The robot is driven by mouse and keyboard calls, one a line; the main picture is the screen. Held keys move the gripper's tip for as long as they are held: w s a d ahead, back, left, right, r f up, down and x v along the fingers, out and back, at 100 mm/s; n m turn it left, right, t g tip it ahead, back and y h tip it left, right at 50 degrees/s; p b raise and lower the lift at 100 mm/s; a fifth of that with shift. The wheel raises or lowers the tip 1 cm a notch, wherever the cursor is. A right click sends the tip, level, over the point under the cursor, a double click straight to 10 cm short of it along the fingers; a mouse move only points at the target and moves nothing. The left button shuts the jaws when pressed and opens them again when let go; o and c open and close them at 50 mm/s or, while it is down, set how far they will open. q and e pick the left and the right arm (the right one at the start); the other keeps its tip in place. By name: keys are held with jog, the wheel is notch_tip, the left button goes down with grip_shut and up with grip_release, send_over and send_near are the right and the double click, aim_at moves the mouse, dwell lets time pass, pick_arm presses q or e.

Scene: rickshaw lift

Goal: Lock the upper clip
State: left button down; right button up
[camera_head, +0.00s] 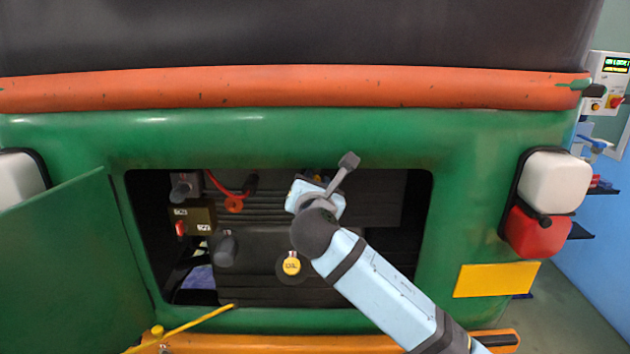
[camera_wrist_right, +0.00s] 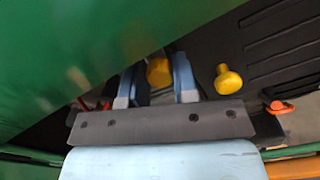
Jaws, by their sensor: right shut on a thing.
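My right gripper (camera_head: 318,196) reaches into the open engine bay of the green rickshaw. In the right wrist view its two pale blue fingers (camera_wrist_right: 156,82) stand on either side of a yellow part (camera_wrist_right: 158,72) and are shut on it. In the head view my wrist hides most of this spot; only a small yellow bit (camera_head: 320,178) shows beside it. I cannot tell whether this yellow part is the upper clip, and no other clip shows clearly. My left gripper is not in view.
A yellow oil cap (camera_head: 291,265) sits below my right wrist; a yellow knob (camera_wrist_right: 228,80) shows in the wrist view. An orange-red piece (camera_head: 233,204) hangs at upper left in the bay. The green hatch door (camera_head: 70,255) stands open at the left.

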jog(key=shift+f+m, duration=0.15)
jog(key=shift+m, duration=7.65)
jog(key=o, duration=0.9)
jog(key=shift+o, duration=0.2)
jog(key=shift+p, duration=0.3)
